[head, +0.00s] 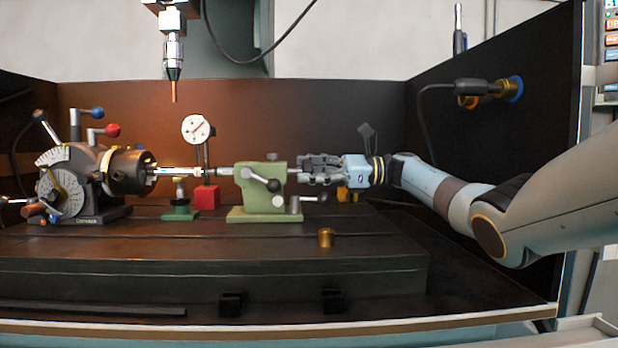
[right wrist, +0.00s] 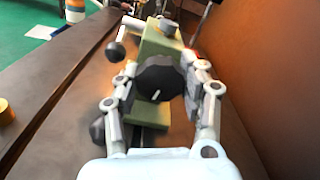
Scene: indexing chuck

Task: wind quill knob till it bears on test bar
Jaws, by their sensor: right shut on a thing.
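The green tailstock (head: 262,185) stands on the dark table, right of the indexing chuck (head: 125,172). The thin bright test bar (head: 178,172) runs from the chuck toward the tailstock. The tailstock's quill tip (head: 228,172) points left at the bar's right end; I cannot tell whether they touch. My right gripper (head: 318,170) comes in from the right, level with the quill. In the right wrist view it is shut on the dark, lobed quill knob (right wrist: 160,82), with one finger on each side. The tailstock (right wrist: 160,42) shows behind the knob. My left gripper is not in view.
A dial gauge (head: 197,128) on a red base (head: 206,197) and a green jack (head: 180,208) stand left of the tailstock. A spindle (head: 173,55) hangs above. A loose brass piece (head: 326,238) stands at the front. A dark wall rises close to my right arm.

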